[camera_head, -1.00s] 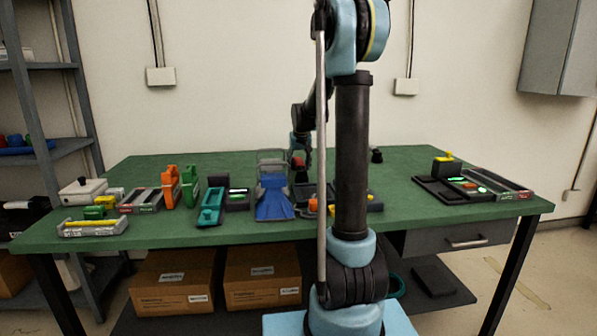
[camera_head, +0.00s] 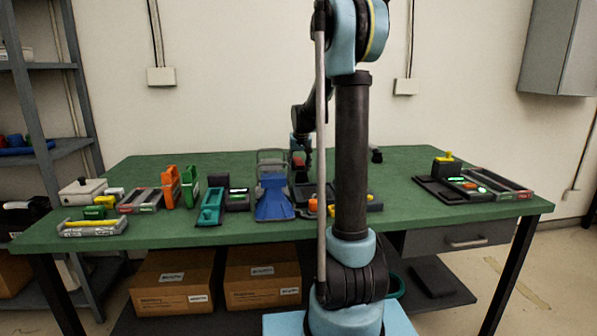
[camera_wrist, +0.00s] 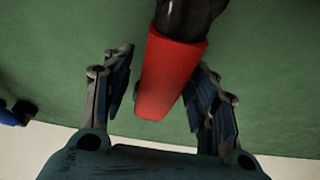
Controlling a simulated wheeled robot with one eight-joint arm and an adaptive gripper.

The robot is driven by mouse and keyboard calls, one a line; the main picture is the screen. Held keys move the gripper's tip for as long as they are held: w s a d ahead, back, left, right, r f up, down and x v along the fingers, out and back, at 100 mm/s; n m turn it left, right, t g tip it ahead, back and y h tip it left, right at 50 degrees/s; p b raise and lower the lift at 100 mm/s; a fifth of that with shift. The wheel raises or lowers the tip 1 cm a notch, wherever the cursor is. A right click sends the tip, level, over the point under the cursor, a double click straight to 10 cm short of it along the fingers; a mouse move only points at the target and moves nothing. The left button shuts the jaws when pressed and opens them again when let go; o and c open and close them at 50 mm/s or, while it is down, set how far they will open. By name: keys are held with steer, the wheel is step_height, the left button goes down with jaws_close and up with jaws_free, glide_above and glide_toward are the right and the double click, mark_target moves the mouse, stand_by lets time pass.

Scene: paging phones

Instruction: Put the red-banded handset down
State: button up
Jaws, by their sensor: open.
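The red-banded handset shows close up in the wrist view, with its broad red band (camera_wrist: 168,80) and a black end (camera_wrist: 190,18) at the top of the picture. My gripper (camera_wrist: 165,98) is open, with one finger on each side of the red band. Gaps show between the band and both fingers. The handset appears to be at the green table top, though its contact with the surface is hidden. In the head view a small red patch (camera_head: 299,161) shows just below my gripper (camera_head: 300,150), partly hidden behind my arm.
The green table (camera_head: 420,160) holds a blue stand (camera_head: 273,197) left of my arm, orange (camera_head: 171,186) and green (camera_head: 189,187) upright items, and a teal cradle (camera_head: 210,208). A dark tray (camera_head: 437,190) is at the right. The back right is mostly clear.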

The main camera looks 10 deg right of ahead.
jaws_close()
